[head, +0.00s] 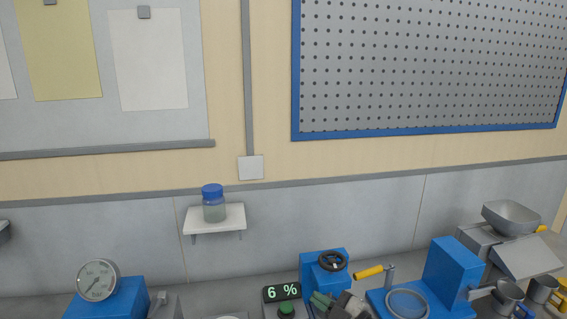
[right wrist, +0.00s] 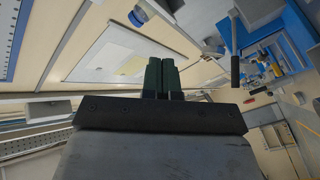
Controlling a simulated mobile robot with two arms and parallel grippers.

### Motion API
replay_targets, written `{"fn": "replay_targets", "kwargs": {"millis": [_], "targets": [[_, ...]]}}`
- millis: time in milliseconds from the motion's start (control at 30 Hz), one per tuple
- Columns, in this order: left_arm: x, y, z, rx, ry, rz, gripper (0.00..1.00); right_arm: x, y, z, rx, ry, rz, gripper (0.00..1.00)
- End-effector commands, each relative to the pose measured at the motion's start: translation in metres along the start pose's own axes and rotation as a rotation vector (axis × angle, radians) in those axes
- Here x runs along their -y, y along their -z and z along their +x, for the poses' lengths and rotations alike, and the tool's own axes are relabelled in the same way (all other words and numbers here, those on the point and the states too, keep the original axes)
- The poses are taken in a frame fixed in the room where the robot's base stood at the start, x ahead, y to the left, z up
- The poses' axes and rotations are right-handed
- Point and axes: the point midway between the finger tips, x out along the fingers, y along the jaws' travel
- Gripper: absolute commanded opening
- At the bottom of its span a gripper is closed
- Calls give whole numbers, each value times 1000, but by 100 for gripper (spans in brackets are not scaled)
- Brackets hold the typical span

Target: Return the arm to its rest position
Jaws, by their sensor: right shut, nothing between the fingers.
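My right gripper (head: 322,300) shows at the bottom edge of the head view, with dark green fingers and a grey body partly cut off by the frame. In the right wrist view its two green fingers (right wrist: 161,78) stand close together, shut, with nothing held between them. In the head view it appears in front of the bench, just right of a display reading 6 % (head: 282,292) and below a blue block with a black handwheel (head: 332,261). My left gripper is not in view.
A blue machine with a yellow-handled crank (head: 453,272) and a metal hopper (head: 511,217) stand at the right. A pressure gauge (head: 98,280) is at lower left. A blue-lidded jar (head: 213,204) stands on a small wall shelf (head: 232,219). A pegboard (head: 430,65) hangs above.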

Motion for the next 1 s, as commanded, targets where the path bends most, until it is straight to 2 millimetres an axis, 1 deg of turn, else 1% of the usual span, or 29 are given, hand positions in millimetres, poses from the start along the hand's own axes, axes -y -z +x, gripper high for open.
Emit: {"fn": "replay_targets", "kwargs": {"millis": [33,67,133,167,200,267,300,367,400,433,467,500,600,700,800,1000], "targets": [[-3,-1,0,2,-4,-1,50,-3,7,-10,-13,-103,35,0],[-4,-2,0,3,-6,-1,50,-8,10,-18,-13,-174,56,0],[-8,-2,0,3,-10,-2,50,-19,13,-40,17,-348,119,0],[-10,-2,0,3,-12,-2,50,-23,12,-52,44,-421,152,0],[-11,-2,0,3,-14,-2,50,-27,8,-68,94,-509,195,0],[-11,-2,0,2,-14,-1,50,-28,-1,-94,189,-623,267,0],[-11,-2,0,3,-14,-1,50,-26,-8,-113,266,-685,319,0],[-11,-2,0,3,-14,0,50,-17,-20,-141,399,-752,399,0],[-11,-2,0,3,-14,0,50,-8,-28,-160,497,-777,455,0],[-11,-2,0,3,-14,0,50,2,-33,-174,574,-786,497,0],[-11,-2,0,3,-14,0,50,12,-37,-188,651,-786,541,0],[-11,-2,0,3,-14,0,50,27,-41,-205,752,-773,596,0],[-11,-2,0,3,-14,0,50,63,-43,-239,961,-693,709,0],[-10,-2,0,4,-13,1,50,94,-37,-263,1109,-587,790,0],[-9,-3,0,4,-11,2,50,120,-27,-282,1218,-476,852,0],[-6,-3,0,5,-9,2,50,161,0,-313,1367,-241,942,0]]}}
